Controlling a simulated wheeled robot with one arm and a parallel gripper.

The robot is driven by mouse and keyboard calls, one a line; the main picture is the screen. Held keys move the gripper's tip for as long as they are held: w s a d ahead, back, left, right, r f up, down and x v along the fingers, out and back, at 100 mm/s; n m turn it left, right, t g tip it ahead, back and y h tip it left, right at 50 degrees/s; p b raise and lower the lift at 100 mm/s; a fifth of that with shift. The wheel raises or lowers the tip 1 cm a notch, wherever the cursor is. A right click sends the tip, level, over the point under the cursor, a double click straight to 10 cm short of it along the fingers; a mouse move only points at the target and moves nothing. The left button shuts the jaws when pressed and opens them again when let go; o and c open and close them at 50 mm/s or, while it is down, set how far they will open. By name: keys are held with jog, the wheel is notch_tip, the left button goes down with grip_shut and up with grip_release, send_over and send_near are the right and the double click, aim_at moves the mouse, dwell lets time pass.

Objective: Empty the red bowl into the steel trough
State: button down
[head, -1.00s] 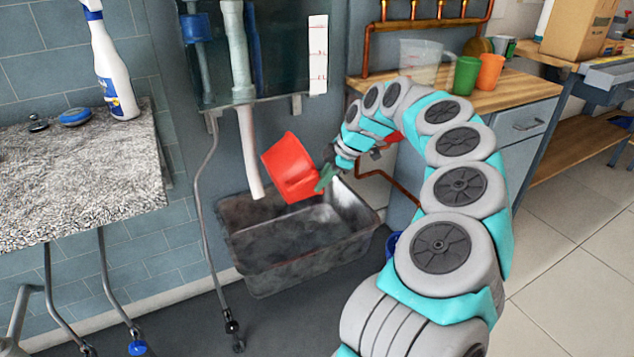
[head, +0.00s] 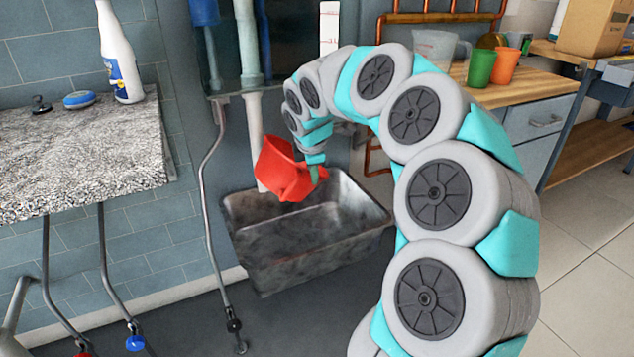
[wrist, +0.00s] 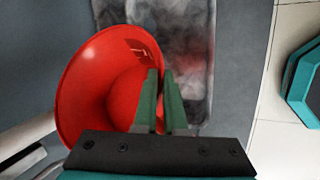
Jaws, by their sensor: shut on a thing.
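The red bowl (head: 280,174) is held tilted over the steel trough (head: 290,262), near the trough's back left part. My gripper (head: 316,176) is shut on the bowl's rim at its right side. In the wrist view the bowl (wrist: 88,92) lies left of my gripper (wrist: 163,100), one finger inside the rim and one outside. The inside of the bowl that shows is smooth red, with a small dark-marked patch near the top. The trough (wrist: 185,50) lies below it, with a dark, smeared floor. I cannot see any contents in the bowl.
A pale pipe (head: 250,130) comes down just behind the bowl. A wooden counter (head: 525,85) holds a green cup (head: 481,68) and an orange cup (head: 505,66). Grey floor surrounds the trough.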

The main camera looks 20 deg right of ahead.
aim_at(306, 188)
jog(key=shift+a+f+n+h+b, duration=0.2)
jog(key=shift+a+h+b, duration=0.3)
jog(key=shift+b, duration=0.85)
jog(key=shift+a+f+n+h+b, duration=0.1)
jog(key=shift+a+f+h+b, duration=0.2)
jog(key=shift+h+b, duration=0.75)
jog(key=h+b, duration=0.1)
jog(key=f+h+b, duration=0.2)
jog(key=shift+a+f+n+t+b, duration=0.1)
jog(key=shift+a+n+t+b, duration=0.2)
jog(key=shift+n+b, duration=0.1)
jog(key=shift+f+h+b, duration=0.2)
jog(key=shift+h+b, duration=0.1)
jog(key=shift+h, duration=0.15)
jog(key=shift+s, duration=0.1)
